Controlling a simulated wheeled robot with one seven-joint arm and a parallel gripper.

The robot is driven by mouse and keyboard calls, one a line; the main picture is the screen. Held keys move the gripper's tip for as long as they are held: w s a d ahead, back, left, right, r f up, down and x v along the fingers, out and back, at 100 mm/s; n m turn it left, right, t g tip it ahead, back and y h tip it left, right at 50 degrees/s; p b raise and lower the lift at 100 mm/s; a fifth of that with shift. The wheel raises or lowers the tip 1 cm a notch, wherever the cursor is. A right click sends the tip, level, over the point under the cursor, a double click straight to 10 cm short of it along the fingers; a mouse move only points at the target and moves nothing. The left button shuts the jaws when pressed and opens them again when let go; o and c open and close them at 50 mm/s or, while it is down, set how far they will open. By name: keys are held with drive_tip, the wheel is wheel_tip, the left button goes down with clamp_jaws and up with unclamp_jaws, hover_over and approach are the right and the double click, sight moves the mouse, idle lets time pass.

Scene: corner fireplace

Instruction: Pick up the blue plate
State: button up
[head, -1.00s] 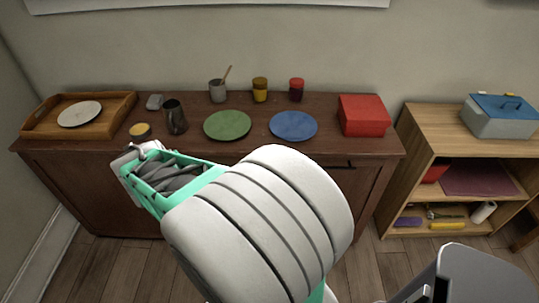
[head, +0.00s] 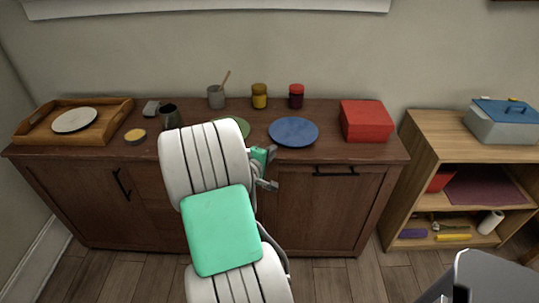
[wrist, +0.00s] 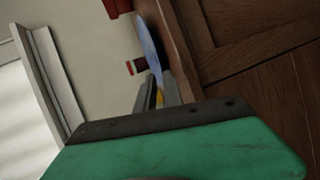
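The blue plate (head: 293,132) lies flat on the dark wooden cabinet top, right of the green plate (head: 238,127), which my arm partly hides. In the wrist view the blue plate (wrist: 149,45) appears nearly edge-on, beyond the fingertips. My gripper (head: 271,168) is in front of the cabinet's front edge, just left of and nearer than the blue plate, not touching it. In the wrist view my gripper (wrist: 158,95) shows two grey fingers apart, with a yellow thing visible between them. It is open and empty.
A red box (head: 366,121) stands right of the blue plate. A yellow jar (head: 259,96) and a red-lidded jar (head: 296,97) stand behind it. A dark mug (head: 169,115) and wooden tray (head: 110,117) are left. The cabinet edge lies close to my gripper.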

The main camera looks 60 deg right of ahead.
sight(281, 144)
drive_tip(key=x, duration=0.7)
clamp_jaws()
drive_tip(key=shift+a, duration=0.1)
idle(1.3)
